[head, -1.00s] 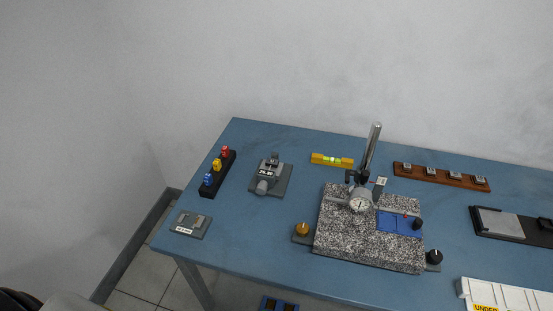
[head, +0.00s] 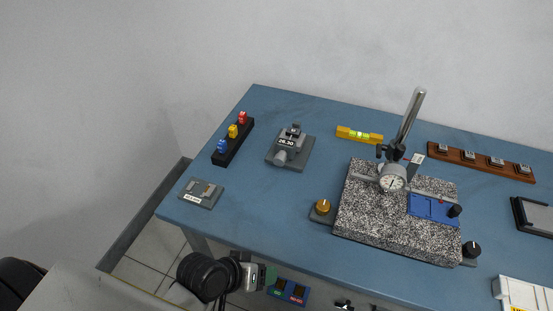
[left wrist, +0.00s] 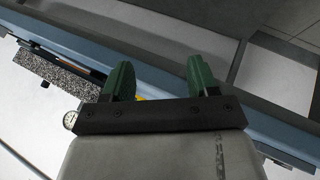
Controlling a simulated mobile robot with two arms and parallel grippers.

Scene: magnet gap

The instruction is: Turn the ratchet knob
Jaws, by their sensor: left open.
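I cannot tell for certain which knob is the ratchet knob. A grey device with a numeric display (head: 290,147) and a rounded grey barrel at its front stands on the back left of the blue table. A brass-coloured knob (head: 323,206) sits at the left of the speckled granite block, and a black knob (head: 472,249) at its right. My left gripper (head: 268,278) is below and in front of the table's front edge, apart from all of these. Its two green fingers (left wrist: 160,82) are wide apart with nothing between them. My right gripper is not seen.
The granite block (head: 385,222) carries a dial gauge (head: 392,180) on a tall post and a blue plate (head: 430,207). A small grey plate (head: 201,193) lies at the left corner. A blue button box (head: 288,291) hangs beneath the front edge. The front left tabletop is mostly clear.

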